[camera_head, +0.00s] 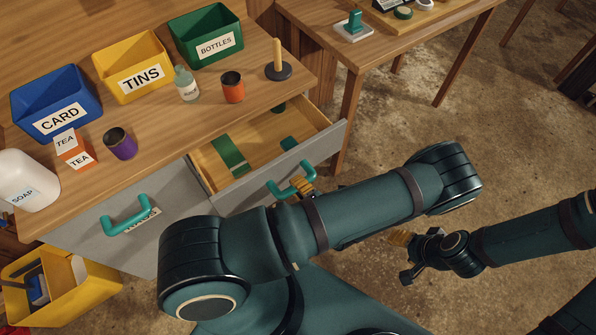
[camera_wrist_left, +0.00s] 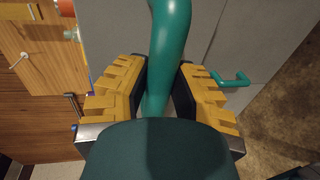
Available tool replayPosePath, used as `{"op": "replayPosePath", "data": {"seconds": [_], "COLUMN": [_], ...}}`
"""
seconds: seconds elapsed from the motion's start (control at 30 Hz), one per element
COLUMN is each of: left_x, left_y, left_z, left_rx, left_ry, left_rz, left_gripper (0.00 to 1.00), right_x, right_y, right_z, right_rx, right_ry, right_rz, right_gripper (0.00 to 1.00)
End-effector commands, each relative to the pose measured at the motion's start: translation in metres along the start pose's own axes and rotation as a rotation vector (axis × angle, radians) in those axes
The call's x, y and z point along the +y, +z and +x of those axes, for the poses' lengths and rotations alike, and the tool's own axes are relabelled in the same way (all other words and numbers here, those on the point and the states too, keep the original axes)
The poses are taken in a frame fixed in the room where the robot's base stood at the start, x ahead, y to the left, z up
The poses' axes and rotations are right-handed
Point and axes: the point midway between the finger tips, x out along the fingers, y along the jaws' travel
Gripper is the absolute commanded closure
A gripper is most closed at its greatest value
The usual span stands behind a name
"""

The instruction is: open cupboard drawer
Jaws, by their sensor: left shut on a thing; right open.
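The right-hand drawer (camera_head: 262,135) of the grey-fronted cupboard is pulled partly out. Its wooden inside shows a dark green strip and other green pieces. My left gripper (camera_head: 301,188) is at the drawer's teal handle (camera_head: 280,186), mostly hidden behind its own arm. In the left wrist view the yellow-padded fingers (camera_wrist_left: 160,92) stand on both sides of the teal handle (camera_wrist_left: 168,30) and are shut on it. The left-hand front, with its own teal handle (camera_head: 125,215), is closed. My right gripper (camera_head: 404,257) is open and empty, low over the floor at the right.
On the worktop stand blue (camera_head: 57,103), yellow (camera_head: 133,66) and green (camera_head: 206,36) bins, jars, a soap bottle (camera_head: 27,180) and a wooden post on a dark base (camera_head: 278,62). A yellow crate (camera_head: 62,285) stands at lower left.

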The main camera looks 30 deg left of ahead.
Motion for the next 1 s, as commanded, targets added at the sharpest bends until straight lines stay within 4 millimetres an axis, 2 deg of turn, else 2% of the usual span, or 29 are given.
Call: {"op": "replayPosePath", "data": {"seconds": [0.1, 0.4, 0.43, 0.5, 0.53, 0.83, 1.0], "left_x": [-0.004, -0.003, -0.003, -0.003, -0.003, -0.003, -0.003], "left_y": [0.004, 0.003, 0.003, 0.003, 0.003, 0.004, 0.004], "left_z": [-0.006, -0.006, -0.006, -0.006, -0.006, -0.007, -0.023], "left_rx": [-0.009, -0.007, -0.007, -0.007, -0.007, -0.008, -0.009], "left_ry": [-0.007, -0.005, -0.005, -0.005, -0.005, -0.004, -0.006], "left_rz": [-0.003, -0.002, -0.002, -0.002, -0.002, -0.003, -0.004], "left_gripper": [1.0, 1.0, 0.71, 0.47, 0.44, 0.44, 0.44], "right_x": [0.001, 0.0, 0.0, 0.0, 0.0, 0.0, 0.0], "right_y": [0.001, 0.001, 0.001, 0.001, 0.001, 0.001, 0.001], "right_z": [0.0, 0.0, 0.0, 0.0, 0.0, 0.0, 0.0], "right_rx": [-0.003, -0.002, -0.002, -0.002, -0.002, -0.001, -0.001], "right_ry": [0.001, 0.0, 0.0, 0.0, 0.0, 0.0, 0.0], "right_rz": [0.002, 0.0, 0.0, 0.001, 0.001, 0.001, 0.001], "right_gripper": [0.46, 0.46, 0.46, 0.46, 0.46, 0.46, 0.46]}}
